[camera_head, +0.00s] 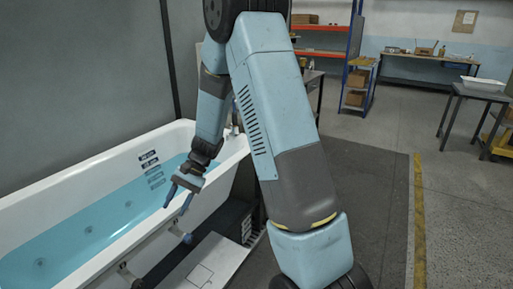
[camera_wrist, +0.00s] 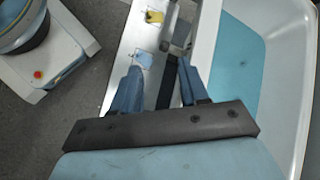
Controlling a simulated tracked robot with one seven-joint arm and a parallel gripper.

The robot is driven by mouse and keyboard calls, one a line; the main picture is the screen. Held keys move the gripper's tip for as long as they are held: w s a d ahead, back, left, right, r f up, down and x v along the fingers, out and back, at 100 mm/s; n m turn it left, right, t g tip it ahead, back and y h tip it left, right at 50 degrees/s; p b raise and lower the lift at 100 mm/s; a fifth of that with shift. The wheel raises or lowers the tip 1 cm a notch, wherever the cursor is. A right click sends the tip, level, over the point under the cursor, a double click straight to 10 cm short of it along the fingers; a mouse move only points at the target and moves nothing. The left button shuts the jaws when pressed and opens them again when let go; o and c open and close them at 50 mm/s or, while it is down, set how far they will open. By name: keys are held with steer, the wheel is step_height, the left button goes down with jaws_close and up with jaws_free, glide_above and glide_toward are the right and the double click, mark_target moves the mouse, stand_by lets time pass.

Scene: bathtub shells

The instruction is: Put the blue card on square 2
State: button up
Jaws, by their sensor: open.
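A small light-blue card (camera_wrist: 144,59) lies on a pale board (camera_wrist: 123,62) in the wrist view, just beyond the tip of my gripper's left finger. My gripper (camera_wrist: 160,66) is open, with nothing seen between its two blue fingers. In the head view my gripper (camera_head: 177,207) hangs pointing down by the tub's near rim. The pale board (camera_head: 217,258) also shows there at the bottom, with thin square outlines; I cannot read any number on them. I cannot make out the blue card in the head view.
A white bathtub (camera_head: 75,176) of blue water runs along the left, its rim close to my gripper. A yellow item (camera_wrist: 154,17) with a dark mark lies farther along the board. Open floor (camera_head: 385,200) lies to the right; shelves and tables (camera_head: 480,95) stand far back.

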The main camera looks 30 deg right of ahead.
steer(key=s+d+r+n+t+h, duration=0.1)
steer(key=s+d+r+t+h, duration=0.1)
steer(key=s+d+r, duration=0.3)
steer(key=s+d+r+n+t+h, duration=0.2)
steer(key=s+d+r+t+h, duration=0.1)
steer(key=s+r, duration=0.7)
steer(key=s+d+r+n+t+h, duration=0.2)
steer(key=s+d+r+t+h, duration=0.1)
steer(key=s+d+r, duration=0.4)
step_height(320, 180, up, 4)
steer(key=shift+s+d+f+t, duration=0.1)
steer(key=shift+s+d+t, duration=0.05)
steer(key=shift+d+t, duration=0.3)
